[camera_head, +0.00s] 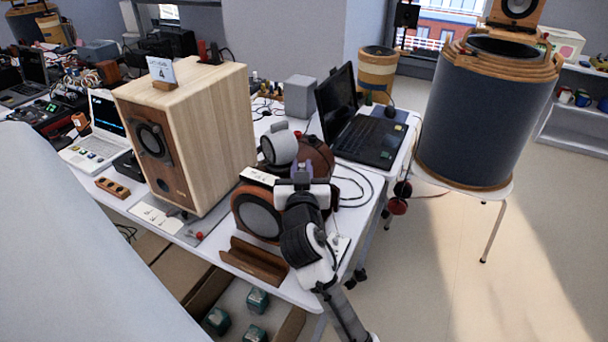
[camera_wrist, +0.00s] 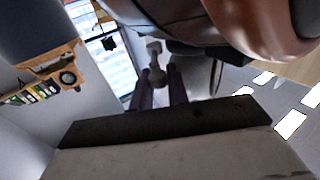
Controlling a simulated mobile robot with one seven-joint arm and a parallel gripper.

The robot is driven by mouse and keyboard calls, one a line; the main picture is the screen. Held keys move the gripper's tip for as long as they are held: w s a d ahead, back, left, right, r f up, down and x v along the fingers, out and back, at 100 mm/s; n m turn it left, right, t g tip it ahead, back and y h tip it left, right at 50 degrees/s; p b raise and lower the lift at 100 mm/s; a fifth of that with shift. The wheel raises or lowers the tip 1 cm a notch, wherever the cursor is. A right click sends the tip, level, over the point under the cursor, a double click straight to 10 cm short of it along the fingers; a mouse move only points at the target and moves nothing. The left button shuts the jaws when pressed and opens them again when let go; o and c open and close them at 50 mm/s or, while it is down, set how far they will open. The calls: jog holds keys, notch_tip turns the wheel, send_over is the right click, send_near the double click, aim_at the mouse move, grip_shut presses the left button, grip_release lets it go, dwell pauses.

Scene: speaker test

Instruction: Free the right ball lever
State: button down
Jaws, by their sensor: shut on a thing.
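My gripper (camera_head: 302,170) is at the brown round-bodied device (camera_head: 318,157) on the white table. In the wrist view, its two purple fingers (camera_wrist: 160,85) close around a small grey lever with rounded ends (camera_wrist: 155,52), which looks like the right ball lever. The lever sits under the overhanging brown body (camera_wrist: 250,22). The head view hides the lever behind my gripper, so its setting cannot be told. No second ball lever can be made out.
A large wooden speaker (camera_head: 205,130) stands left. A round brown-rimmed speaker (camera_head: 258,214) and a wooden cradle (camera_head: 254,262) are close in front. A black laptop (camera_head: 370,138) is behind right. A big dark drum (camera_head: 485,115) stands further right. Open floor lies right of the table.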

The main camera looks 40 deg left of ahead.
jog(key=shift+s+a+m+t+h+p, duration=0.3)
jog(key=shift+m+t+h, duration=0.25)
jog(key=shift+h, duration=0.25)
jog(key=shift+d+f+m+h, duration=0.1)
jog(key=shift+f+m+h, duration=0.1)
jog(key=shift+m+h, duration=0.1)
jog(key=shift+f, duration=0.1)
jog(key=c, duration=1.4)
grip_release()
jog(key=shift+d, duration=0.1)
jog(key=shift+c, duration=0.2)
jog(key=shift+r, duration=0.2)
